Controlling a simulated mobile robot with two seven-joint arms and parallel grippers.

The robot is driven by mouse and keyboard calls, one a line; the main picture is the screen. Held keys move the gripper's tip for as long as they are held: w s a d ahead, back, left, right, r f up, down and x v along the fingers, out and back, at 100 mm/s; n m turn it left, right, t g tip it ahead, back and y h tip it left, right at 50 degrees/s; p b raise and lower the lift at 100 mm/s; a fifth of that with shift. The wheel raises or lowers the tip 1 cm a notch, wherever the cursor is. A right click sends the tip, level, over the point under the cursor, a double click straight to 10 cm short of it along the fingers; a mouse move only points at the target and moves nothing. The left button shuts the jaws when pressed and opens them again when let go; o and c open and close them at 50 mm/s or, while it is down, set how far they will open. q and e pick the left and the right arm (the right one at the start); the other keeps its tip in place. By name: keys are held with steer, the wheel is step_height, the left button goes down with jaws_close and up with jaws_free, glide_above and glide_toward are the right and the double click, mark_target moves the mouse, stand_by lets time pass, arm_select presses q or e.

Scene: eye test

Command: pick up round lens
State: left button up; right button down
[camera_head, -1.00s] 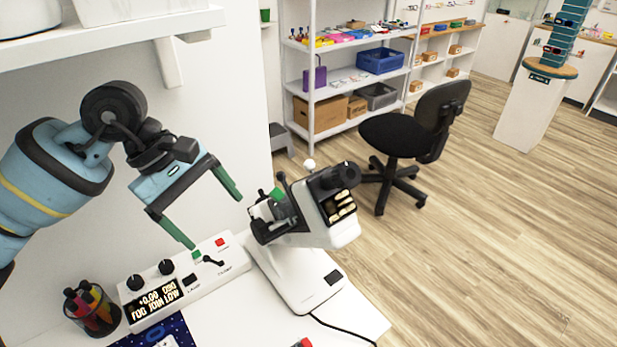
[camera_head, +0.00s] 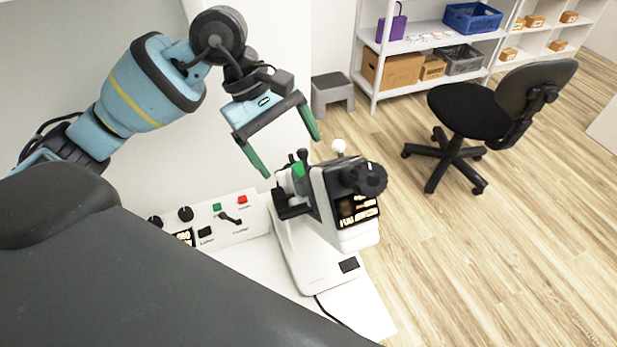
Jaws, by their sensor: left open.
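I cannot make out a round lens in this view. A white and black lens-measuring instrument (camera_head: 322,270) stands on the white table, with a black knob and a small lit display on its right side. A small green part (camera_head: 298,169) shows at its upper left. My left gripper (camera_head: 292,158) is open, its two green fingers spread wide and pointing down to the right, with nothing seen between them. In the picture its fingertips are just above and left of the instrument's top; I cannot tell whether they touch it. My right gripper is not in view.
A white control box (camera_head: 240,232) with knobs and buttons lies left of the instrument. A large dark grey shape hides the lower left of the table. A black office chair (camera_head: 470,112), a grey stool (camera_head: 332,88) and a shelf (camera_head: 425,42) stand beyond. Open wooden floor lies right.

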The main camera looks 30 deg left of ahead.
mark_target(299, 167)
arm_select(q)
steer(key=shift+w+d+f, duration=0.1)
steer(key=shift+d+f, duration=0.1)
steer(key=shift+f, duration=0.2)
steer(key=shift+d+f, duration=0.35)
steer(key=shift+f, duration=0.1)
steer(key=p+x, duration=0.1)
steer(key=x, duration=0.2)
steer(key=shift+f, duration=0.1)
steer(key=shift+d+f, duration=0.2)
steer(key=shift+f, duration=0.15)
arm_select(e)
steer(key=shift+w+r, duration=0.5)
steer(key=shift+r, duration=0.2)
arm_select(q)
steer(key=c, duration=1.1)
steer(key=shift+c, duration=0.3)
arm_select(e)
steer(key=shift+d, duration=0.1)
